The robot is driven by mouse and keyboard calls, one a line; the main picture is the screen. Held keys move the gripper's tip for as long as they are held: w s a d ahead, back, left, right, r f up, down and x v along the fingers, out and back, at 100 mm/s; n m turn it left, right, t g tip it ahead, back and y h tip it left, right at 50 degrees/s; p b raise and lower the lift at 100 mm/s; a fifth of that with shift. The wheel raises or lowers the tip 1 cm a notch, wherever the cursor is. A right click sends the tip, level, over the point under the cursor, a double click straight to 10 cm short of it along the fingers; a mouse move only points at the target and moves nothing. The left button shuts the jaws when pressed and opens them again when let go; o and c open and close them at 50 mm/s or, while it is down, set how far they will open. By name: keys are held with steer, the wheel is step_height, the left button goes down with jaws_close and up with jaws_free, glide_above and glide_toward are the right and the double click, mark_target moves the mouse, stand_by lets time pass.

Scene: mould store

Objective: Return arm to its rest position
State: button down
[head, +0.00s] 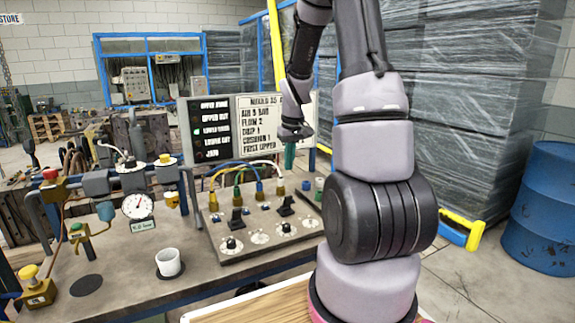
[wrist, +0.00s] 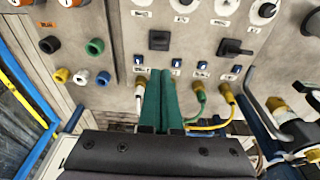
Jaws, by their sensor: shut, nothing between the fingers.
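My gripper (wrist: 163,75) shows green fingers in the wrist view, side by side and closed, with nothing between them. In the head view my gripper (head: 290,157) hangs fingers down in front of the right side of the board, above the back of the control panel (head: 262,262). My arm rises from the lower right of the head view, leaves the top edge and comes back down to the gripper. Some cable plugs behind the fingers are partly hidden in the wrist view.
The panel carries several coloured cables (head: 238,178), knobs and switches. A written board (head: 230,128) stands behind it. A white cup (head: 169,262), a pressure gauge (head: 138,206) and pipework stand left on the bench. A blue drum (head: 545,210) and wrapped stacks (head: 470,110) are at right.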

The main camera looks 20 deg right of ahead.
stand_by(0.3)
steer(key=s+a+r+m+t, duration=0.1)
steer(key=s+a+r, duration=0.35)
steer(key=r, duration=0.35)
steer(key=s+a+r+m+t, duration=0.1)
steer(key=s+a+r+t, duration=0.15)
steer(key=s+r, duration=0.45)
steer(key=s+a+r+m+t+y, duration=0.1)
steer(key=s+a+r+m+y, duration=0.1)
steer(key=s+a+r, duration=0.3)
steer(key=s+r, duration=0.3)
steer(key=s, duration=0.3)
steer(key=shift+a+r+m, duration=0.3)
steer(key=shift+a+r, duration=0.05)
steer(key=shift+r, duration=0.05)
steer(key=shift+w+t, duration=0.1)
steer(key=shift+t, duration=0.25)
stand_by(0.9)
